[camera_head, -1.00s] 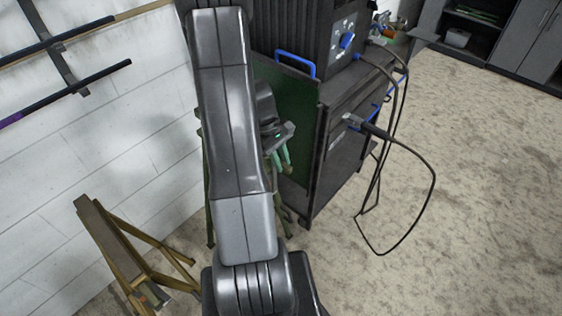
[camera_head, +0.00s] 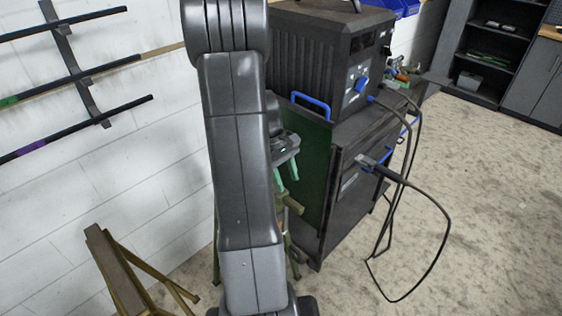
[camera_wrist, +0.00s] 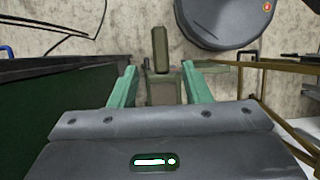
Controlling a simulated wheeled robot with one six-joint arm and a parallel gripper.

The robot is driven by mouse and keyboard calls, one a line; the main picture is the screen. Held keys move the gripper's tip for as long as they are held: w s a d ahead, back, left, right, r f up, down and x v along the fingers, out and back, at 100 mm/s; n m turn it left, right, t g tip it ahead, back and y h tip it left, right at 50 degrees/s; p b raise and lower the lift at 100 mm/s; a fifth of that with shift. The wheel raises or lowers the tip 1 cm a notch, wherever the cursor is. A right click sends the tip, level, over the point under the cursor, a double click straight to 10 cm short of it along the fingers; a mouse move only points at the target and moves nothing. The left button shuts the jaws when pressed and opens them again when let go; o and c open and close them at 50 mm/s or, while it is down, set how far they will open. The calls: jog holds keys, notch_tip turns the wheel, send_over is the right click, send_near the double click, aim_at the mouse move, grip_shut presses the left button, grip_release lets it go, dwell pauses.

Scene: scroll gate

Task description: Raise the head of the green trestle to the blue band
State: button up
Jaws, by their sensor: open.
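The green trestle is mostly hidden behind my arm in the head view. An olive leg and stub of it (camera_head: 290,205) show just below my gripper (camera_head: 290,170). In the wrist view my gripper (camera_wrist: 160,72) has its two pale green fingers apart. An olive upright bar (camera_wrist: 160,48) and a block below it (camera_wrist: 163,88), seemingly parts of the trestle, lie between the fingers in the picture. I see no contact, and cannot tell how far beyond the fingertips they are. The blue band is not visible in either view.
A brown-yellow trestle (camera_head: 125,270) stands at lower left by the white wall. A dark cart with a green side panel (camera_head: 307,160) stands close right of my gripper, carrying a black machine (camera_head: 315,60). A cable (camera_head: 440,215) loops over the floor. Open floor lies right.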

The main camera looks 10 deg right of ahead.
aim_at(293, 203)
jog(key=v, duration=0.6)
jog(key=shift+f, duration=0.1)
jog(key=x, duration=1.4)
jog(key=shift+s+f, duration=0.1)
jog(key=shift+f, duration=0.3)
jog(key=shift+f+b, duration=0.55)
jog(key=shift+f, duration=0.05)
jog(key=shift+r, duration=0.1)
